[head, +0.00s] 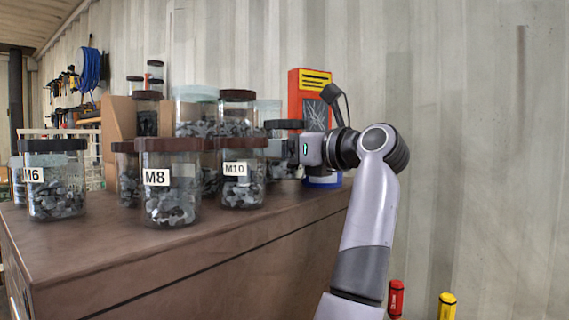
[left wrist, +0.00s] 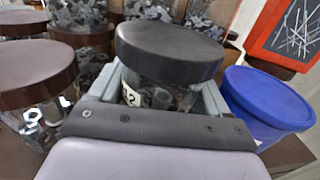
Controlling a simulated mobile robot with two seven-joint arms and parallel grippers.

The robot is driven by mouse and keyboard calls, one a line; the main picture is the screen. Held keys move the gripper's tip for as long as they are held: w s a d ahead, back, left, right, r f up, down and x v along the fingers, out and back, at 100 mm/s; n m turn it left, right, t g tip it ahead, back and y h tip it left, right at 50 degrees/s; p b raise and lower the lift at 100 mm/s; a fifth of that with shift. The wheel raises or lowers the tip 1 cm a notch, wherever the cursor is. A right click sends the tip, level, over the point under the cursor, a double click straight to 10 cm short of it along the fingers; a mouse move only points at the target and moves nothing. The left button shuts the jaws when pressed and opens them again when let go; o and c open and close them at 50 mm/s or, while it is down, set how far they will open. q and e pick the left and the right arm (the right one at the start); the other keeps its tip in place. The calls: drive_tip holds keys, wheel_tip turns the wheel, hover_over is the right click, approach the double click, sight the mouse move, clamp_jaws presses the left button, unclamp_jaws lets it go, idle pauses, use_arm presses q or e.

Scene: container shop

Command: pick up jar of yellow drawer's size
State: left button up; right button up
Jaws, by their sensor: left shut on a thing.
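A clear jar with a black lid (head: 284,125) stands at the right end of the row on the brown cabinet top. In the left wrist view, the same black-lidded jar (left wrist: 170,52) has a label partly hidden by my gripper; a "2" shows. My left gripper (left wrist: 160,94) has a finger on each side of this jar, below the lid, and is shut on it. In the head view my left gripper (head: 308,150) reaches the jar from the right. Whether the jar touches the cabinet top is hidden. My right gripper is not in view. No yellow drawer is in view.
Jars labelled M6 (head: 56,180), M8 (head: 168,185) and M10 (head: 243,180) stand close on the left, with more behind. A blue-lidded tub (left wrist: 268,105) is close on the right. A red box (head: 309,97) stands behind. The cabinet top's front strip (head: 130,245) is clear.

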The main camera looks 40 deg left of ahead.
use_arm(q)
wheel_tip(320, 180, up, 17)
idle(0.5)
